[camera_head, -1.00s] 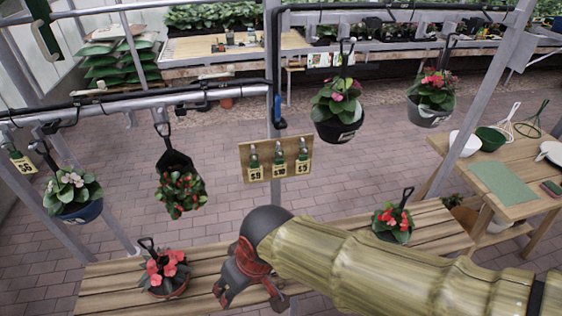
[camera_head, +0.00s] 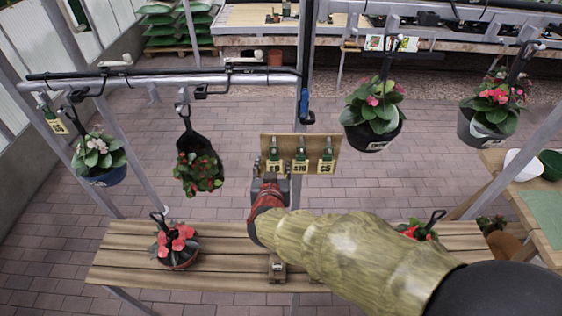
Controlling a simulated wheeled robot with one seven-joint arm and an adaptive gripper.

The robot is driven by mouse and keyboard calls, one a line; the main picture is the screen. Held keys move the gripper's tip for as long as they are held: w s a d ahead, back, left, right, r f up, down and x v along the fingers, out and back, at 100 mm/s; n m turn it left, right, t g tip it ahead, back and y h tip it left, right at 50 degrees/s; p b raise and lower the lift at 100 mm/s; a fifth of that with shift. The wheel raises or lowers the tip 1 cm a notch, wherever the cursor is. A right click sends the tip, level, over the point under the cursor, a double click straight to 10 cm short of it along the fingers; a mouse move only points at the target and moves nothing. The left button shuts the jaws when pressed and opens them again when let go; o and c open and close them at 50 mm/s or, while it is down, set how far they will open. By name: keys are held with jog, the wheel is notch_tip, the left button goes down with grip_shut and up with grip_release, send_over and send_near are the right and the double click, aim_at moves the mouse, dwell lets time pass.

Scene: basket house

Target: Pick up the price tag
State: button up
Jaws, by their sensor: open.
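Several price tags are in view. Three hang side by side on a small wooden board on the post: a left tag (camera_head: 274,168), a middle tag marked $10 (camera_head: 300,168) and a right tag marked $5 (camera_head: 326,168). Each has a green upper part. Another price tag (camera_head: 56,125) hangs at the far left end of the rail. My gripper (camera_head: 270,168) is open, pointing at the board's lower left, in front of or beside the left tag. It partly covers that tag; whether it touches cannot be told.
The wooden board (camera_head: 334,142) is fixed at the post. Hanging pots flank it: a dark pot with red flowers (camera_head: 198,165) and a pink-flowered pot (camera_head: 372,135). A slatted bench (camera_head: 120,258) below holds a red-flowered pot (camera_head: 175,250). Brick floor lies behind.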

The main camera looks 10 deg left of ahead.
aim_at(274, 156)
jog(key=b+x, duration=0.1)
jog(key=x, duration=0.6)
jog(key=shift+w, duration=0.1)
jog(key=shift+c, duration=0.4)
jog(key=c, duration=0.7)
jog(key=shift+c, duration=0.7)
jog(key=shift+r, duration=0.15)
jog(key=shift+r, duration=0.5)
jog(key=shift+s+r, duration=0.25)
jog(key=shift+r, duration=0.05)
jog(key=s+d, duration=0.1)
jog(key=s, duration=0.4)
jog(key=s+d+p, duration=0.1)
jog(key=s, duration=0.5)
jog(key=s+d+p, duration=0.1)
jog(key=s+d, duration=0.1)
jog(key=s, duration=0.4)
jog(key=shift+d+f, duration=0.1)
